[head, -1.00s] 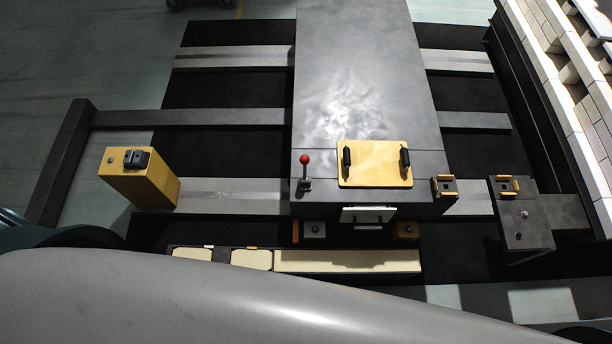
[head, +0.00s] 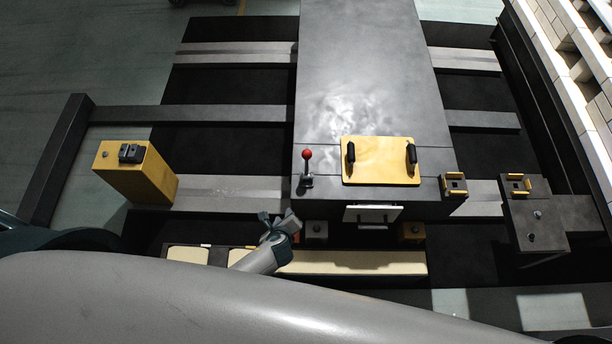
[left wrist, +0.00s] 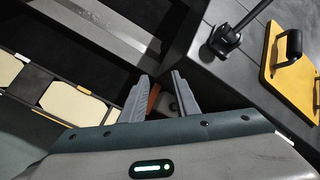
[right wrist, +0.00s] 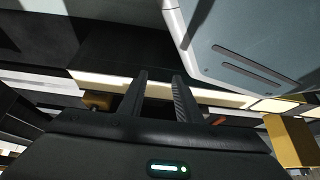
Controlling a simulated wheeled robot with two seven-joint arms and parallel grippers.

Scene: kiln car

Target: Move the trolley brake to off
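A lever with a red knob (head: 307,154) stands upright on the front left corner of the dark grey trolley deck (head: 375,75). Its dark shaft and base also show in the left wrist view (left wrist: 222,41). My left gripper (head: 279,216) is in front of the deck, below and left of the lever and apart from it. In the left wrist view its fingers (left wrist: 127,77) are spread with nothing between them. My right gripper (right wrist: 159,75) shows only in the right wrist view, fingers apart and empty. No brake marking is readable.
A yellow plate with two black handles (head: 380,161) lies right of the lever. A yellow box (head: 140,180) stands at left, a dark bracket stand (head: 533,225) at right. A tray with cream pads (head: 350,262) lies along the front. A white brick stack (head: 560,60) is far right.

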